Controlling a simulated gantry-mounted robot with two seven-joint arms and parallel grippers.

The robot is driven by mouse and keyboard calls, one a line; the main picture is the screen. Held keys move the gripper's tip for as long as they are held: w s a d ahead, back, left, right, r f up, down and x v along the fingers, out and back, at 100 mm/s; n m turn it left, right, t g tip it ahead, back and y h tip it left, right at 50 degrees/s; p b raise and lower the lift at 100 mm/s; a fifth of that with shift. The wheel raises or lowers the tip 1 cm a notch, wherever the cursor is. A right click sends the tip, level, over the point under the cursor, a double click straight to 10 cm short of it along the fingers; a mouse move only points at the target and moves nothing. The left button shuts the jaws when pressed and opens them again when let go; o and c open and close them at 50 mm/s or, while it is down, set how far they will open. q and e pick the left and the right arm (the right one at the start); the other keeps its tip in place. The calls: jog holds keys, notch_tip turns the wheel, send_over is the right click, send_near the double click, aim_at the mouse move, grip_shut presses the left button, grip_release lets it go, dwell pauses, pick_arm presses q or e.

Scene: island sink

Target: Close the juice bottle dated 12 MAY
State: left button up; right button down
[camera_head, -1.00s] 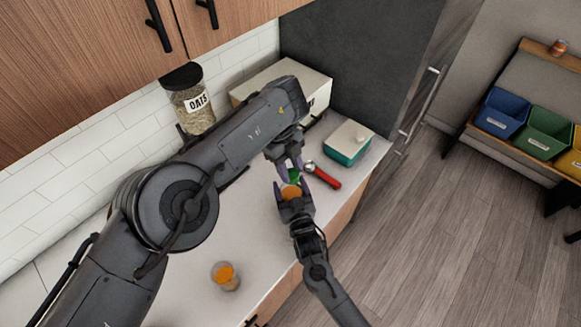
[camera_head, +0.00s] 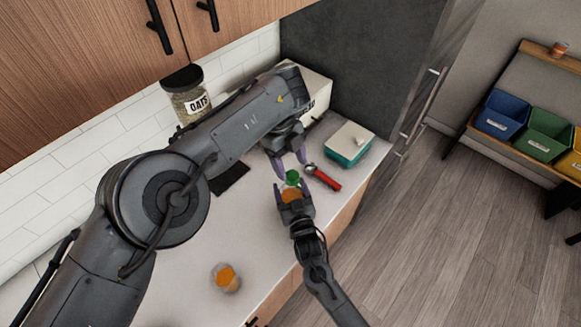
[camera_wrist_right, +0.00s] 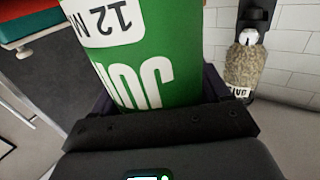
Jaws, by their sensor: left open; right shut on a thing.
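The juice bottle (camera_head: 290,194) has orange contents, and a green cap (camera_head: 292,177) sits at its top. Whether the cap is fully seated cannot be told. In the right wrist view the bottle's green label (camera_wrist_right: 150,60) shows upside down with "12 M" and part of "JUICE"; the rest is cut off. My right gripper (camera_head: 295,204) is shut on the bottle. My left gripper (camera_head: 290,168) is open just above, its two purple-grey fingers on either side of the cap, with gaps visible.
A jar with orange contents (camera_head: 226,278) stands at the counter's near edge. A red-handled tool (camera_head: 325,179) and a teal box with a pale lid (camera_head: 350,144) lie right of the grippers. An oats jar (camera_head: 190,101) stands at the back wall.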

pick_arm(q)
jog(key=shift+r, duration=0.6)
jog(key=shift+c, duration=0.5)
jog(key=shift+n, duration=0.3)
